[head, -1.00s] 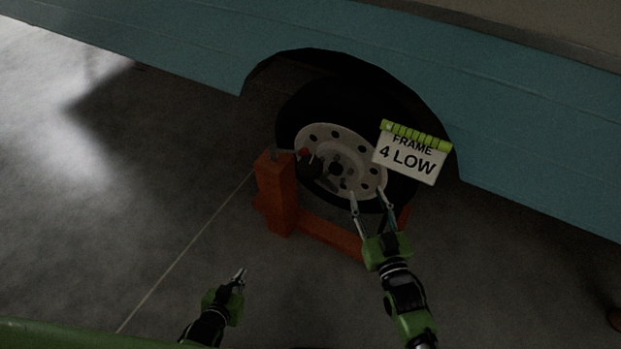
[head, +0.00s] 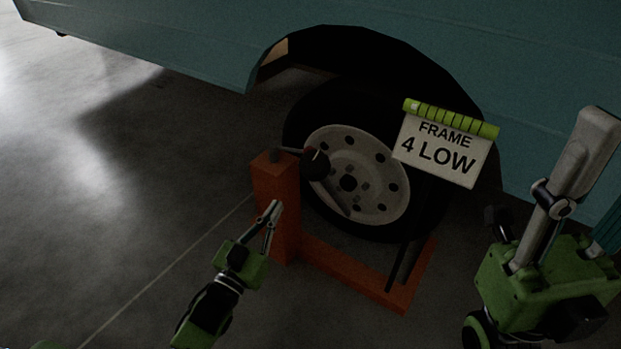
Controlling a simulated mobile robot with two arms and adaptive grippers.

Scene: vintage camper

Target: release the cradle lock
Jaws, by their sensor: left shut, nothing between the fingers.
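The orange-red wheel cradle (head: 272,185) stands on the floor in front of the camper's wheel (head: 340,170). A dark lever with a small red part (head: 311,154) reaches from the top of the cradle's left post toward the wheel, beside a black round piece (head: 316,167). Which part is the lock is not clear. My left gripper (head: 271,212) is shut and empty, in front of the left post and below the lever; contact with the post cannot be judged. My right gripper (head: 560,190) looms large at the right edge, away from the cradle; its fingertips are not clear.
A white sign reading "FRAME 4 LOW" (head: 440,150) with a yellow-green top strip stands before the wheel's right side. The teal camper body (head: 180,45) overhangs the wheel. The grey floor (head: 150,190) to the left is clear.

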